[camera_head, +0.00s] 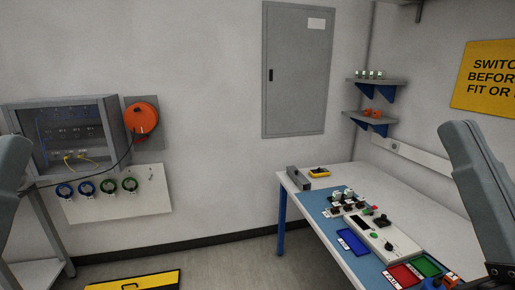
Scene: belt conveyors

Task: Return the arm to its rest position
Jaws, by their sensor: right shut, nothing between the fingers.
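My right arm (478,180) comes down along the right edge of the view. The dark end of it, with my right gripper (499,272), is at the bottom right corner, partly cut off by the frame. The right gripper is shut with nothing held. It is to the right of the table's trays. My left arm (12,180) shows as a grey link at the left edge. Its gripper is out of the frame.
A table (290,182) with a blue mat holds a blue tray (352,242), a red tray (403,275), a green tray (426,266) and a light control box (372,236). A cabinet (70,130) and cable board (115,193) are at left.

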